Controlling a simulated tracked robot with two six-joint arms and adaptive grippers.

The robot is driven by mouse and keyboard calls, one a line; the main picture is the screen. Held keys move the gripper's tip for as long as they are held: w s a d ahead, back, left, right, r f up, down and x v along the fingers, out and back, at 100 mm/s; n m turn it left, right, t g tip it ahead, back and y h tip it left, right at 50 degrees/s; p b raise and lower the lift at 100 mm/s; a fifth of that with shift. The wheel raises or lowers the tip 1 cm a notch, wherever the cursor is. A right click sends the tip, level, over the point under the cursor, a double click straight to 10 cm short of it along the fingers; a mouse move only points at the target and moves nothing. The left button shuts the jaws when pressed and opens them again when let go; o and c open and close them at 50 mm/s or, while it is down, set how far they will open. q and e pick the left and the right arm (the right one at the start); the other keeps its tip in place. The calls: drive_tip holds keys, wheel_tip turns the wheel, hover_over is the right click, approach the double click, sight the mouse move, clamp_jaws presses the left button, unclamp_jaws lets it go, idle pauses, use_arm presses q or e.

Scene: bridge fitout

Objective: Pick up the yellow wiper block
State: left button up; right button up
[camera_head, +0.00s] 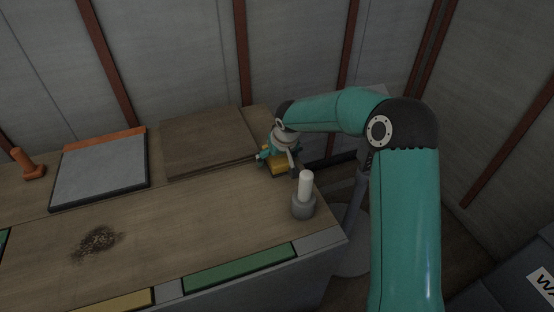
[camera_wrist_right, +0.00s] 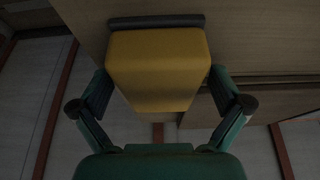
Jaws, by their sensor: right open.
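The yellow wiper block (camera_wrist_right: 158,68) fills the upper middle of the right wrist view, with a dark strip along its far edge. In the head view the yellow block (camera_head: 279,166) shows partly, at the right part of the bench, under my right gripper (camera_head: 277,157). In the right wrist view my right gripper (camera_wrist_right: 160,95) is open, with one finger on each side of the block. I cannot tell whether the fingers touch it. My left gripper is not in view.
On the bench (camera_head: 175,220), a white-topped grey cylinder (camera_head: 304,195) stands close in front of the block. A brown board (camera_head: 208,143) lies left of it. Further left are a grey panel (camera_head: 100,170), an orange-brown handled object (camera_head: 28,164) and a dark dirt patch (camera_head: 97,241).

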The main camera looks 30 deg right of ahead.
idle(0.4)
drive_tip(key=c, duration=1.3)
drive_tip(key=shift+r+p, duration=0.45)
drive_tip(key=shift+p, duration=0.05)
wheel_tip(320, 180, up, 20)
drive_tip(key=p, duration=0.4)
drive_tip(key=shift+f, duration=0.2)
